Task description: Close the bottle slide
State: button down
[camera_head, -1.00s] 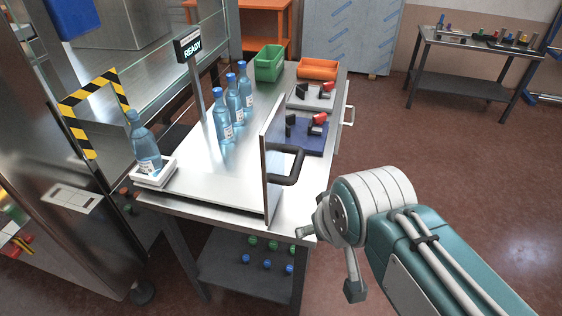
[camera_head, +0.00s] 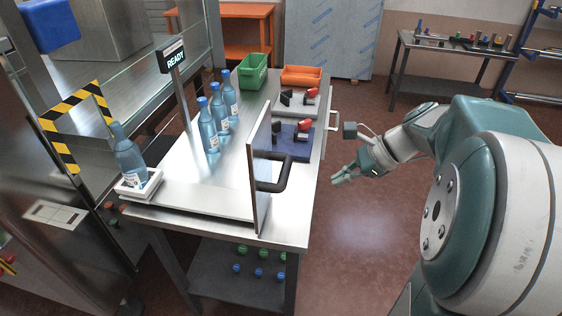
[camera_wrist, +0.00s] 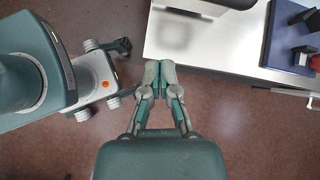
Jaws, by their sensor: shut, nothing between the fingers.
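The bottle slide is a flat white track (camera_head: 205,201) along the table's front edge, with an upright panel (camera_head: 260,170) at its right end. The panel has a dark handle (camera_head: 283,172) on its right face. A blue bottle (camera_head: 129,158) stands in a white holder (camera_head: 140,187) at the track's left end. My gripper (camera_head: 337,180) is right of the handle, apart from it, beyond the table's right edge. In the wrist view my gripper (camera_wrist: 160,66) is shut and empty, its tips by the corner of the table (camera_wrist: 200,45).
Several bottles (camera_head: 208,128) stand behind the track. A blue base with a red-handled clamp (camera_head: 285,140), a green bin (camera_head: 252,72) and an orange bin (camera_head: 301,76) are farther back. A READY sign (camera_head: 174,58) stands at left.

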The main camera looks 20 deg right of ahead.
jog(key=w+d+m+t+y, duration=0.1)
jog(key=d+m, duration=0.2)
jog(key=d, duration=0.1)
jog(key=w+a+r+x, duration=0.1)
jog(key=a+r+x, duration=0.1)
jog(key=x, duration=1.1)
jog(key=shift+r, duration=0.2)
